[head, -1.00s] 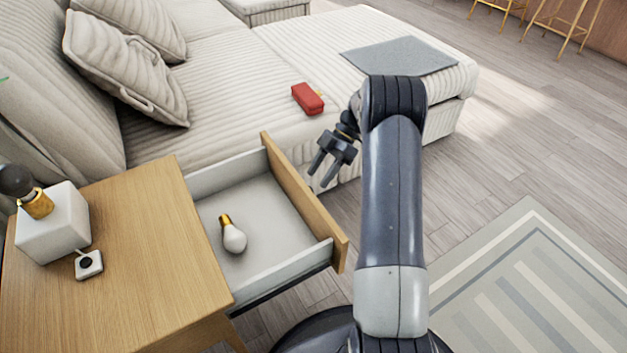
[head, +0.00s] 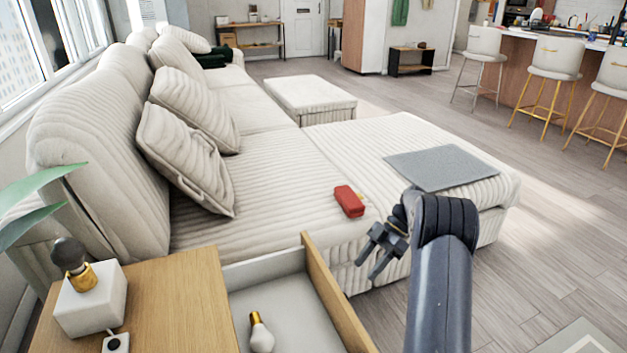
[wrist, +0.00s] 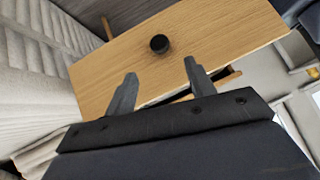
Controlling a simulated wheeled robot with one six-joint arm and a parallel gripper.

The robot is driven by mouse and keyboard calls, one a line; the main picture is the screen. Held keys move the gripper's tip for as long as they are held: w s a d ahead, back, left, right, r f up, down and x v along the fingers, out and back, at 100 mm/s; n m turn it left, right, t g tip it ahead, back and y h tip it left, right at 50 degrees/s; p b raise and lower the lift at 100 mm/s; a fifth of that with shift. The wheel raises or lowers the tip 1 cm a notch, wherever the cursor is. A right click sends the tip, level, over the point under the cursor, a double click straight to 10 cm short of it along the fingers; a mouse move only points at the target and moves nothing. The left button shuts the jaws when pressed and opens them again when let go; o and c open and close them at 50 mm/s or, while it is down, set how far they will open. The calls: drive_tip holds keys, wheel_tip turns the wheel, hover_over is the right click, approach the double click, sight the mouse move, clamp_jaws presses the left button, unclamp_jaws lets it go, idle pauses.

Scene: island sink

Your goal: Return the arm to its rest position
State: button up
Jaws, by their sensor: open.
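My gripper (head: 375,262) is open and empty, its two dark fingers apart, in the air to the right of the open drawer and in front of the sofa. My arm rises from the bottom of the head view and bends over at the top, with the gripper on its left side. In the wrist view both fingers (wrist: 160,88) show with nothing between them. Beyond them is a wooden panel (wrist: 205,50) with a round dark knob (wrist: 160,44).
An open drawer (head: 322,285) of the wooden side table (head: 180,300) holds a light bulb (head: 260,333). A white-based lamp (head: 90,300) stands on the table. A red case (head: 349,201) and a grey mat (head: 440,168) lie on the sofa (head: 290,185).

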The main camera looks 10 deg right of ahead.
sight(345, 293)
drive_tip(key=b+x, duration=0.2)
drive_tip(key=x, duration=0.7)
drive_tip(key=shift+b, duration=0.35)
drive_tip(key=shift+s+a+f, duration=0.15)
drive_tip(key=shift+a+f, duration=0.2)
drive_tip(key=shift+f, duration=0.05)
drive_tip(key=shift+a+r, duration=0.1)
drive_tip(key=shift+a, duration=0.1)
drive_tip(key=shift+r, duration=0.1)
